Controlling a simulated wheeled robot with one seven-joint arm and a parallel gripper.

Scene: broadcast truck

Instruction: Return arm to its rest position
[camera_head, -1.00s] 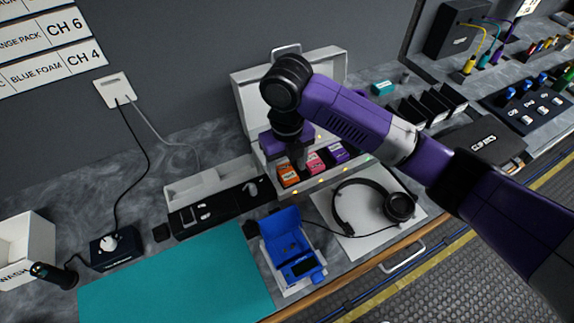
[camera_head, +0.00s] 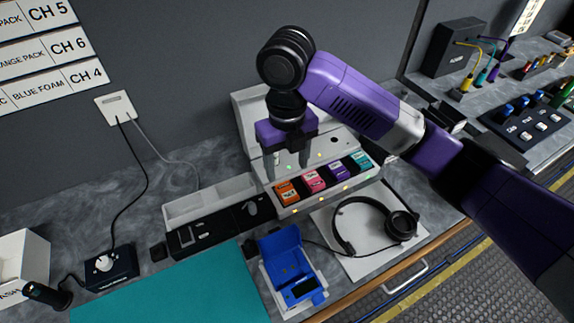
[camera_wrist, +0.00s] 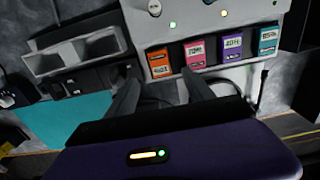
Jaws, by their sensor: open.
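The orange pack (camera_head: 286,193), pink pack (camera_head: 313,181), purple pack (camera_head: 338,171) and teal pack (camera_head: 361,161) sit in the charger's slots. My arm hides part of the charger's upright back.
Headphones (camera_head: 403,225) lie on a white sheet in front of the charger. An open blue case (camera_head: 281,250) stands near the front edge, beside a teal mat (camera_head: 180,290). A grey tray (camera_head: 210,203) is left of the charger. The wall rises close behind.

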